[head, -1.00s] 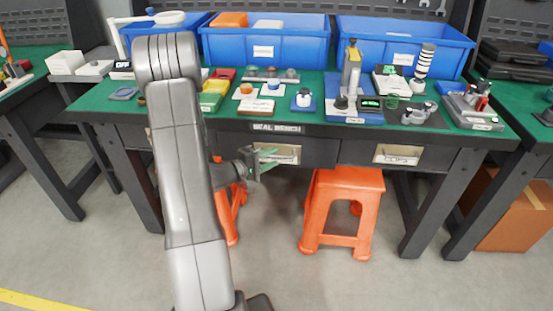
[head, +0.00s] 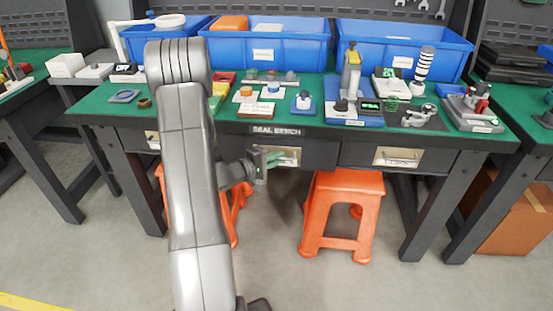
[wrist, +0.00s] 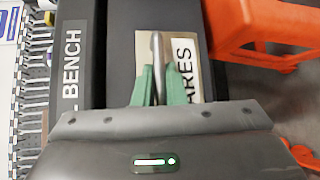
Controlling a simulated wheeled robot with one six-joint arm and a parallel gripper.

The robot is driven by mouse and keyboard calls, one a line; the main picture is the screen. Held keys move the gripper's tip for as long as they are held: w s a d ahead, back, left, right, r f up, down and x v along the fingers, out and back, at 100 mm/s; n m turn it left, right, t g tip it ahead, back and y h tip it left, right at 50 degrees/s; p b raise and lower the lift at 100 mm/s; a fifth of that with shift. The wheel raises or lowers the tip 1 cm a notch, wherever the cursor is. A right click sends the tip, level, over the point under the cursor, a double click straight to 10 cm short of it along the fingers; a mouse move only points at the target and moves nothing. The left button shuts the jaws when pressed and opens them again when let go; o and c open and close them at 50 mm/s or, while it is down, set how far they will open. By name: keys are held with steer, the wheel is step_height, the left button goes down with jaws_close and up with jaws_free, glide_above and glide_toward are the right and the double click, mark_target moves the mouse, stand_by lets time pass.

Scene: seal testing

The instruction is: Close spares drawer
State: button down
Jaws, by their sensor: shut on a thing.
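The spares drawer (head: 318,154) is the dark middle drawer under the bench top, with a pale label plate. In the wrist view its dark front (wrist: 120,50) carries a label plate reading "...ARES" (wrist: 186,52) and a metal bar handle (wrist: 155,45). My gripper (head: 277,157) reaches the drawer from the left in the head view. In the wrist view the green fingers of my gripper (wrist: 158,80) lie on both sides of the handle and are shut on it. The drawer front looks close to the bench edge; I cannot tell whether a small gap is left.
The bench top (head: 225,128) holds blue bins (head: 265,52) and several test items. Another drawer (head: 398,157) is to the right. Orange stools (head: 342,187) stand below, one partly behind my arm. The floor in front is clear.

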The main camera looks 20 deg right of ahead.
mark_target(275, 150)
steer(key=shift+w+d+r+p, duration=0.1)
steer(key=shift+w+d+p, duration=0.5)
steer(key=shift+w, duration=0.3)
steer(key=shift+w+d+p, duration=0.45)
steer(key=shift+w+p, duration=0.1)
steer(key=shift+w, duration=0.35)
steer(key=c, duration=1.5)
jaws_free()
steer(key=shift+w, duration=0.1)
steer(key=shift+r, duration=0.1)
steer(key=p+v, duration=0.2)
steer(key=v, duration=1.2)
steer(key=shift+f, duration=0.2)
steer(key=shift+d, duration=0.2)
